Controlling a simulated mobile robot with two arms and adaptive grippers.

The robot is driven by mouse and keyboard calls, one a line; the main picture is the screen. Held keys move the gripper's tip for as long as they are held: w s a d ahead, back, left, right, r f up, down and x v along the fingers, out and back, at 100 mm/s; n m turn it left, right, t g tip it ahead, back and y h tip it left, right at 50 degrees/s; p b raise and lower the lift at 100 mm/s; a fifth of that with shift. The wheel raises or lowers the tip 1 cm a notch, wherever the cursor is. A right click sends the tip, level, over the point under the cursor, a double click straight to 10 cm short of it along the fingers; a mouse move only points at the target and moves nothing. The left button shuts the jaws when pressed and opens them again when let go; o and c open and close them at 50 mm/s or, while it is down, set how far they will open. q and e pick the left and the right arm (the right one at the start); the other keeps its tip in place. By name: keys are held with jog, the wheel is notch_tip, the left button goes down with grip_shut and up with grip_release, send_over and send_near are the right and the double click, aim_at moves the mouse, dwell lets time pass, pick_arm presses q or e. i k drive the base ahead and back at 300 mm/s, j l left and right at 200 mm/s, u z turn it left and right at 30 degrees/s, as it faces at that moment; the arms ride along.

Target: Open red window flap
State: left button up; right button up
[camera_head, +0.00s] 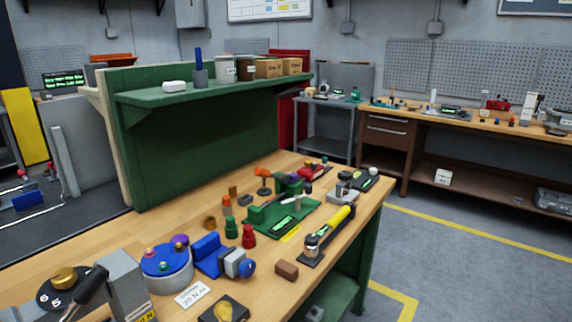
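I cannot clearly make out a red window flap. A small red device (313,171) sits at the far end of the wooden workbench (150,232), too small to tell whether it has a flap. A red panel (289,106) stands upright behind the green shelf, partly hidden by it. Neither of my grippers shows in the head view.
The bench holds a blue disc fixture (166,266), a blue vise-like block (209,256), red and green knobs, a green base plate (285,221) and a yellow-handled tool (339,222). A green shelf (205,90) carries cans and boxes. The floor at right is clear.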

aim_at(315, 167)
jog(key=i+l+u, duration=0.25)
jog(key=u, duration=0.2)
jog(key=i+l+u, duration=0.15)
jog(key=l+u, duration=0.3)
